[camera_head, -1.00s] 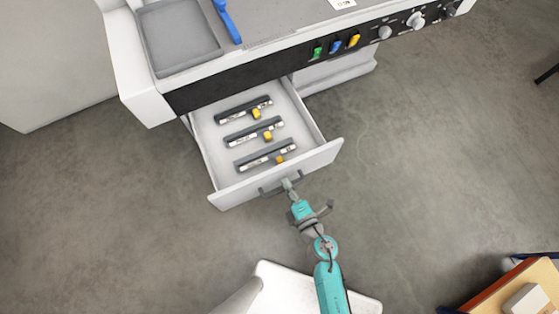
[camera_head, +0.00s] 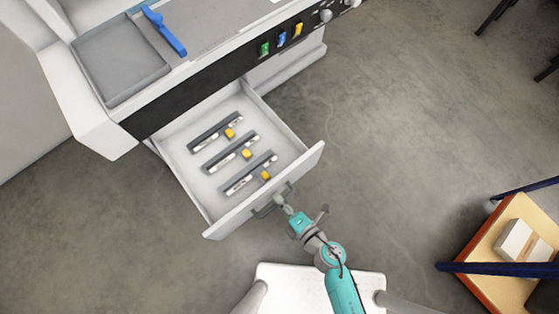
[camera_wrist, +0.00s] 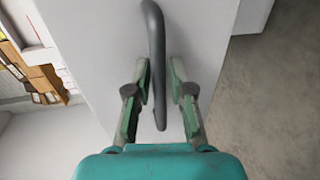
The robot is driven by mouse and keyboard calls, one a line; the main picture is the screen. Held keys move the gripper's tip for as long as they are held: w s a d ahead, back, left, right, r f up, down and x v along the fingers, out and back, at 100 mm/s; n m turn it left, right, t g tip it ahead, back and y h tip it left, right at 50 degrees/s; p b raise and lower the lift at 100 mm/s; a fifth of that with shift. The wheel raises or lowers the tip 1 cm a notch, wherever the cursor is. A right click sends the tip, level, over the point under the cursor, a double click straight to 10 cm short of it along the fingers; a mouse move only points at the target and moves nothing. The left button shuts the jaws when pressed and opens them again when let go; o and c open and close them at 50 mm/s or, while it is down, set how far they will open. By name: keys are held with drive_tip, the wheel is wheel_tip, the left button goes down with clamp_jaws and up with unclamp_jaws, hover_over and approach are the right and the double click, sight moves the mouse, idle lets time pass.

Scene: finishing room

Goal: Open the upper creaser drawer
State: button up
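The creaser drawer (camera_head: 195,172), a white open-topped box, is pulled well out of the machine in the head view. Its grey bar handle (camera_head: 265,210) is on the outside of the front panel (camera_head: 225,222). My gripper (camera_head: 283,201) is at this handle. Inside the drawer lie several dark bars with yellow blocks (camera_head: 247,154).
The white machine (camera_head: 95,135) stands behind the drawer, with a grey tray (camera_head: 120,62), a blue handle (camera_head: 165,32) and coloured switches (camera_head: 281,39) on it. A wooden-topped cart (camera_head: 500,255) with blue rails stands at the lower right. The grey floor (camera_head: 395,120) between is clear.

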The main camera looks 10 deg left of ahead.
drive_tip(key=shift+o, duration=0.3)
drive_tip(key=v, duration=1.2)
idle(0.9)
idle(0.8)
